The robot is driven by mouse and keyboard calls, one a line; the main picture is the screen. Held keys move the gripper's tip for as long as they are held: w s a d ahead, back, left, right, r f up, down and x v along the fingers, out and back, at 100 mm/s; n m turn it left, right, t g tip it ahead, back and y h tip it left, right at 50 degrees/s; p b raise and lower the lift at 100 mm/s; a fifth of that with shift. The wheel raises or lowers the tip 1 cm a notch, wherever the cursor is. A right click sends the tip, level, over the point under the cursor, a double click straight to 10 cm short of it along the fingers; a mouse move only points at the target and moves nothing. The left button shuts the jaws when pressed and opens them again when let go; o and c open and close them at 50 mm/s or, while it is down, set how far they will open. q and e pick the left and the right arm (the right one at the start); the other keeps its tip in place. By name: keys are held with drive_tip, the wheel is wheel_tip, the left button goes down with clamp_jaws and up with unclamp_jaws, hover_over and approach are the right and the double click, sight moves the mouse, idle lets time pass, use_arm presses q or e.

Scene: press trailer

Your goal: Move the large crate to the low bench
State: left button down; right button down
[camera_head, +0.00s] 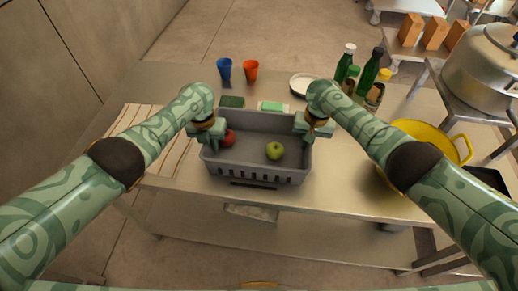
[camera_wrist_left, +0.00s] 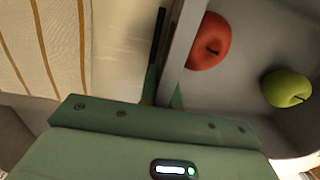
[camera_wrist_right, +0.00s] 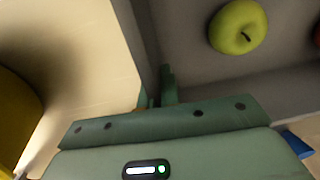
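The large crate (camera_head: 258,176) is a grey open bin at the front middle of the steel table. It holds a red apple (camera_head: 228,138) at its left and a green apple (camera_head: 275,151) right of centre. My left gripper (camera_head: 213,140) is at the crate's left wall, with a finger on each side of it, closed on the rim (camera_wrist_left: 184,50). My right gripper (camera_head: 309,131) holds the right wall the same way; the green apple (camera_wrist_right: 238,27) is inside, beside it. The crate appears level; whether it touches the table is unclear. I cannot tell which surface is the low bench.
Blue (camera_head: 224,68) and orange (camera_head: 251,70) cups, a green sponge (camera_head: 272,106) and a plate (camera_head: 303,83) stand behind the crate. Bottles (camera_head: 368,72) and a yellow pot (camera_head: 425,133) are to its right. A striped cloth (camera_head: 165,153) lies left. A large steel pot (camera_head: 484,68) stands far right.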

use_arm(q)
drive_tip(key=shift+r, duration=0.1)
